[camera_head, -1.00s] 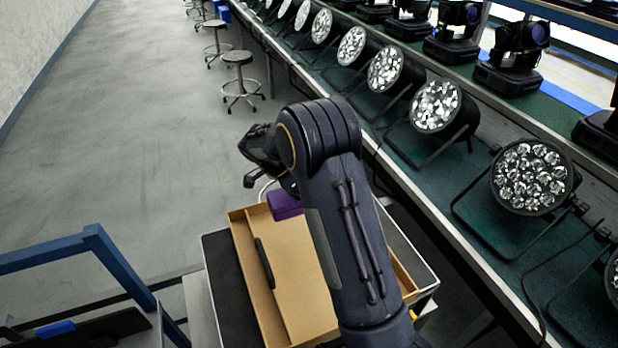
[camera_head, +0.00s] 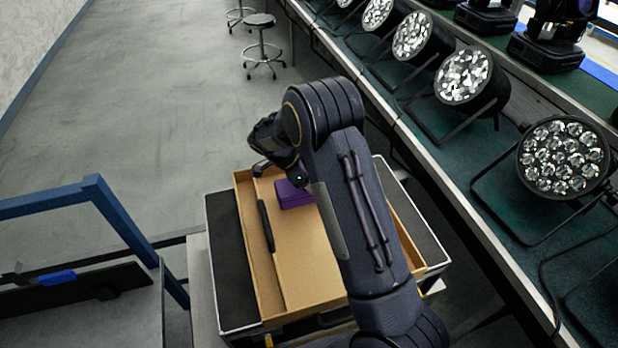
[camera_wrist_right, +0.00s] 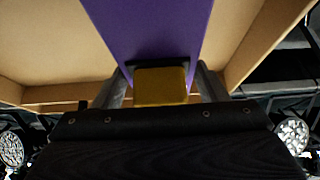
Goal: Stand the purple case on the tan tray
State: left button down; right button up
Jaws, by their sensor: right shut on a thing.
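The purple case (camera_head: 292,193) shows over the far part of the tan tray (camera_head: 320,285), partly hidden by my right arm. I cannot tell whether it touches the tray floor. My right gripper (camera_wrist_right: 160,78) is shut on the case. In the right wrist view the purple case (camera_wrist_right: 150,30) runs away from the jaws, with a yellow block (camera_wrist_right: 160,88) between the fingers. In the head view my right arm hides the fingertips. My left gripper is not in view.
The tray sits on a cart with a dark top (camera_head: 228,255). A black bar (camera_head: 266,225) lies along the tray's left side. A bench with par cans (camera_head: 562,155) runs along the right. A blue-framed cart (camera_head: 90,195) stands at left; open floor lies beyond.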

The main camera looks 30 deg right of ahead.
jog(key=shift+f, duration=0.3)
jog(key=shift+d+f, duration=0.2)
jog(key=shift+d, duration=0.1)
jog(key=shift+a+r, duration=0.1)
jog(key=shift+f+b, duration=0.55)
jog(key=shift+b, duration=0.3)
jog(key=o, duration=1.6)
jog(key=shift+o, duration=0.2)
